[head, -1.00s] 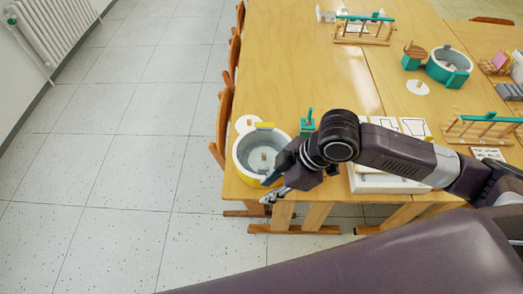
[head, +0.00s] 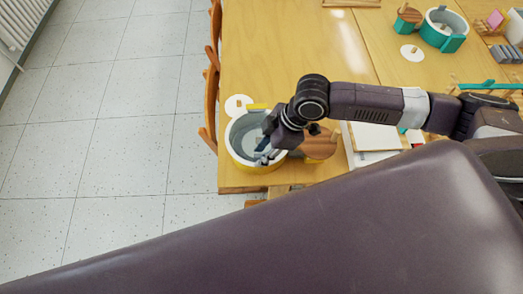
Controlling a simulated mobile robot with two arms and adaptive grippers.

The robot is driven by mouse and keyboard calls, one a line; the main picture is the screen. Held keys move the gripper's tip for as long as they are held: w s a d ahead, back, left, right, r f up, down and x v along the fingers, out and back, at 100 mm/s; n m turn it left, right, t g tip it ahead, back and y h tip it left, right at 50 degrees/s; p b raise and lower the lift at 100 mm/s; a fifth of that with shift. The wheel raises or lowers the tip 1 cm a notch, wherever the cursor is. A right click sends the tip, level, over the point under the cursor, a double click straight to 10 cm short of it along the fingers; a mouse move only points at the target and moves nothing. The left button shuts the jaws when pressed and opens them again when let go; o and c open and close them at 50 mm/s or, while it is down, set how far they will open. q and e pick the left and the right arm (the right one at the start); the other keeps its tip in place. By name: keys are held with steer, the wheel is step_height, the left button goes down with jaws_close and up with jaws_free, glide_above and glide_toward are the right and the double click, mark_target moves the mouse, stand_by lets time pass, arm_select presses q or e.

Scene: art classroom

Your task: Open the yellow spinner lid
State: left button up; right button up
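The yellow spinner (head: 233,150) is a round drum with a grey inside, a pale rim and yellow on its outer side. It stands at the near left corner of the table, and its top looks open. A white disc (head: 238,104) with a small knob lies just behind it. A round wooden-topped piece (head: 320,147) with a yellow side stands to its right, partly hidden by my arm. My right gripper (head: 266,152) is over the right part of the drum. Its fingers look apart, with nothing seen between them; whether they touch the drum is unclear. My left gripper is out of view.
The wooden table (head: 285,60) has clear room behind the drum. A white tray (head: 374,158) lies right of the wooden-topped piece. A teal drum (head: 440,40) stands farther back. A chair (head: 211,100) stands at the left edge. My own purple body part fills the foreground.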

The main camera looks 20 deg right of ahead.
jaws_close()
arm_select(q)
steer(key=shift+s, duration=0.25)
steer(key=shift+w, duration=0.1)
